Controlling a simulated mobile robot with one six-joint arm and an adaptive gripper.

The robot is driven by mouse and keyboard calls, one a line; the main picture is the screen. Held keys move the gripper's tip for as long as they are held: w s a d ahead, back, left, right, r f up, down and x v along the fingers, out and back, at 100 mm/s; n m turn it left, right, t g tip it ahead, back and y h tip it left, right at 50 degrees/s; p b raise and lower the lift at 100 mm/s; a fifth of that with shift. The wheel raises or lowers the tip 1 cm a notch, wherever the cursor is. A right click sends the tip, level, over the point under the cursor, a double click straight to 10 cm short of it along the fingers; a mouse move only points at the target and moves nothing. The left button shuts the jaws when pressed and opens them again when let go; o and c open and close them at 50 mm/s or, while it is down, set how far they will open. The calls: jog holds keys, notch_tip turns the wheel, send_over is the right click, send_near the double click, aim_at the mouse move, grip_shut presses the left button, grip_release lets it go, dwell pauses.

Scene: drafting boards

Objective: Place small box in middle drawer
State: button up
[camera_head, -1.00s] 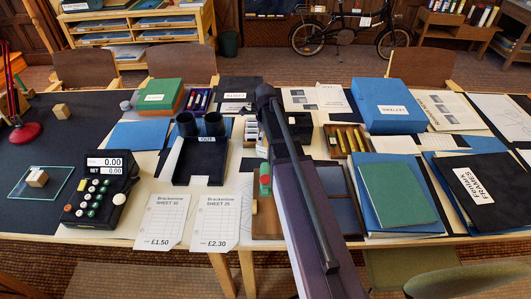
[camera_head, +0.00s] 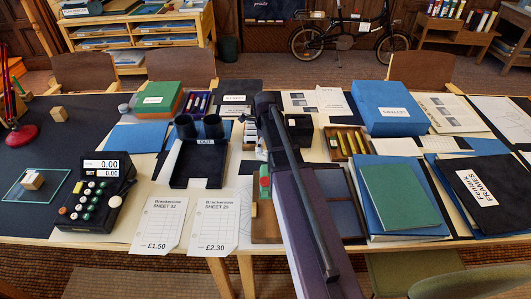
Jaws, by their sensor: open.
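Two small light-brown, box-like blocks are on the left of the table. One block (camera_head: 32,181) sits on a glass plate, and the other block (camera_head: 59,114) stands on the dark mat farther back. I cannot tell which is the task's small box. A wooden unit (camera_head: 191,31) with several stacked levels holding blue and white sheets stands at the back left. I cannot tell whether its levels are drawers, and no middle drawer shows clearly. My dark purple arm reaches up the middle of the view over the table. My gripper does not show; the arm may hide it.
A keypad device (camera_head: 93,203), a black tray (camera_head: 197,174), a blue box (camera_head: 389,107) and a green folder (camera_head: 400,198) crowd the table. A red lamp base (camera_head: 20,135) stands at the left. Wooden chairs (camera_head: 181,67) line the far side.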

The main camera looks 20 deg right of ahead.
aim_at(264, 152)
jog(key=shift+w+a+f+b, duration=0.1)
jog(key=shift+w+f+b, duration=0.05)
jog(key=shift+f+b, duration=1.95)
jog(key=c, duration=1.3)
jog(key=shift+p, duration=0.35)
notch_tip(264, 152, up, 10)
jog(key=p, duration=0.9)
jog(key=shift+f+p, duration=0.1)
jog(key=shift+p, duration=0.25)
